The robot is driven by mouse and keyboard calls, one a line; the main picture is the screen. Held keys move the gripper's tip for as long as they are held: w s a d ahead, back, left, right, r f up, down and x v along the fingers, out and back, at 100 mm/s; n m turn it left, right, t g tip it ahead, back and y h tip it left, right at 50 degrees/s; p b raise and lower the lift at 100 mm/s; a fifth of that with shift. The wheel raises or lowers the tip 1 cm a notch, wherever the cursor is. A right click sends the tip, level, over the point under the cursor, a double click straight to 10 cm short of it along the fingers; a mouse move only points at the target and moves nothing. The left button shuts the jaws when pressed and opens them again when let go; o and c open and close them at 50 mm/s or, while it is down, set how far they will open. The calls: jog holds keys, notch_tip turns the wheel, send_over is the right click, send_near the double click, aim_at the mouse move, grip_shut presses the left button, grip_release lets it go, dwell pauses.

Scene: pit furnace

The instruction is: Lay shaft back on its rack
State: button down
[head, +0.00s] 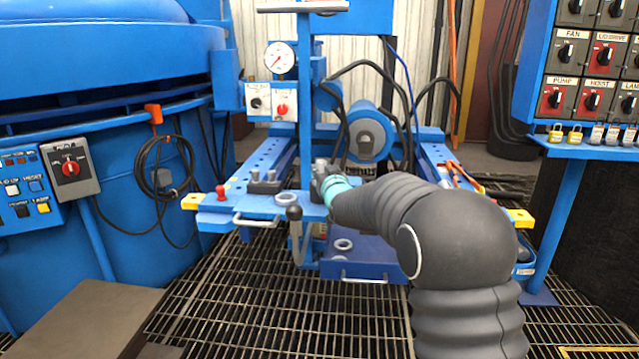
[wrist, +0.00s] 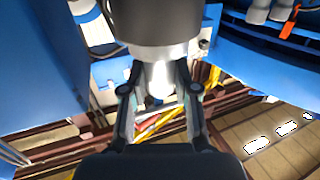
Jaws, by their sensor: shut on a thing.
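My gripper (wrist: 159,88) has its two fingers closed around the narrow silver end of a thick grey cylinder, which I take to be the shaft (wrist: 155,22). The wider dark part of the shaft reaches past the fingertips and out of the top of the wrist view. I cannot make out the shaft in that view. I cannot tell which part is its rack.
A blue upright post (head: 305,110) stands close to my gripper. A blue motor-like cylinder (head: 371,137) lies behind. A perforated left rail (head: 260,172) bears grey blocks and a red knob. A blue tank (head: 110,100) stands left, a switch panel (head: 590,60) right. Grating is open in front.

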notch_tip(320, 180, up, 8)
jog(key=p, duration=0.3)
dwell(0.7)
jog(key=shift+f, duration=0.1)
dwell(1.0)
